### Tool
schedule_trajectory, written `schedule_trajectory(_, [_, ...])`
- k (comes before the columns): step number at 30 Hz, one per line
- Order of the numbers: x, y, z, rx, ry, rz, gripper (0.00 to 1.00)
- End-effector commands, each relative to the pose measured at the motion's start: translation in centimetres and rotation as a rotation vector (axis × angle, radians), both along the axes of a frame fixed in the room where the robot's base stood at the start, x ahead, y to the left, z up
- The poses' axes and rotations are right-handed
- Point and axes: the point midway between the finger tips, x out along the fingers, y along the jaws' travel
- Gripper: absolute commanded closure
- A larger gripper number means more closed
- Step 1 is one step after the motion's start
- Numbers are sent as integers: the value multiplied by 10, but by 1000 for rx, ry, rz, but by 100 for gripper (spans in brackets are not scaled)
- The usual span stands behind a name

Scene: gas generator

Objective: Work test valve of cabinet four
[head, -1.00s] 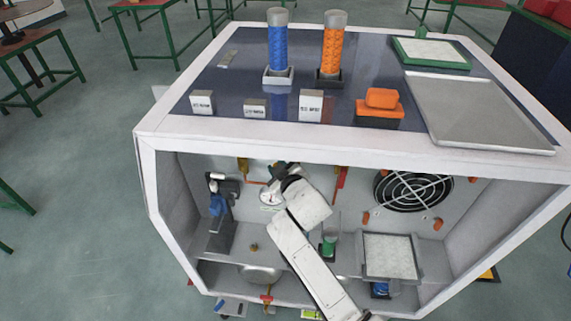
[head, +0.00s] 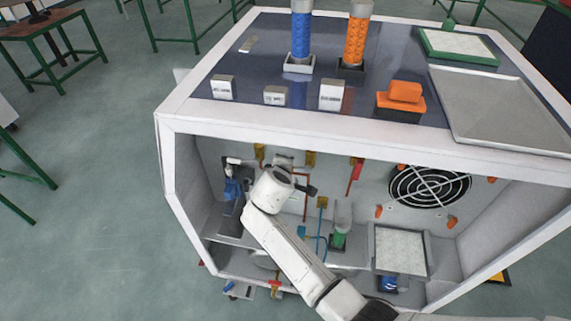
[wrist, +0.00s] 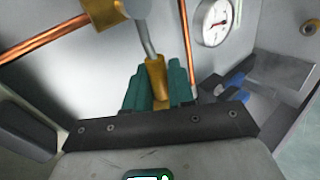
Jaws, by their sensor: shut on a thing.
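In the wrist view, the teal fingers of my gripper (wrist: 153,88) are closed around a small yellow-brass handle (wrist: 155,72). A grey rod runs from this handle up to a brass fitting (wrist: 105,12) on a copper pipe. I take this handle to be the test valve; no label shows. A round white pressure gauge (wrist: 215,22) is to the right of it. In the head view, my arm reaches into the open cabinet (head: 385,140), and my wrist hides the fingers and the handle.
Inside the cabinet are a red-handled valve (head: 355,172), a blue-handled valve (head: 322,212), a fan (head: 430,187) and a filter panel (head: 400,250). In the wrist view, blue parts on a grey bracket (wrist: 240,85) are to the right. The cabinet walls and top edge close in the space.

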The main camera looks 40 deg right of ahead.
Motion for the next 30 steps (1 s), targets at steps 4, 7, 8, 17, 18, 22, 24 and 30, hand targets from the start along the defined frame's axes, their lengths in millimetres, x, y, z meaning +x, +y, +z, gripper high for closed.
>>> schedule_trajectory(4, [1, 1, -5, -35, 46, 2, 100])
schedule_trajectory(7, [1, 1, -7, -51, 67, 2, 100])
schedule_trajectory(8, [1, 1, -7, -55, 71, 2, 100])
schedule_trajectory(17, [1, 1, -8, -67, 87, 2, 100])
schedule_trajectory(18, [0, 1, -8, -67, 87, 2, 100])
schedule_trajectory(22, [0, 1, -8, -67, 87, 2, 100])
schedule_trajectory(24, [0, 1, -9, -66, 87, 2, 76])
schedule_trajectory(30, [0, 1, -8, -66, 86, 2, 58])
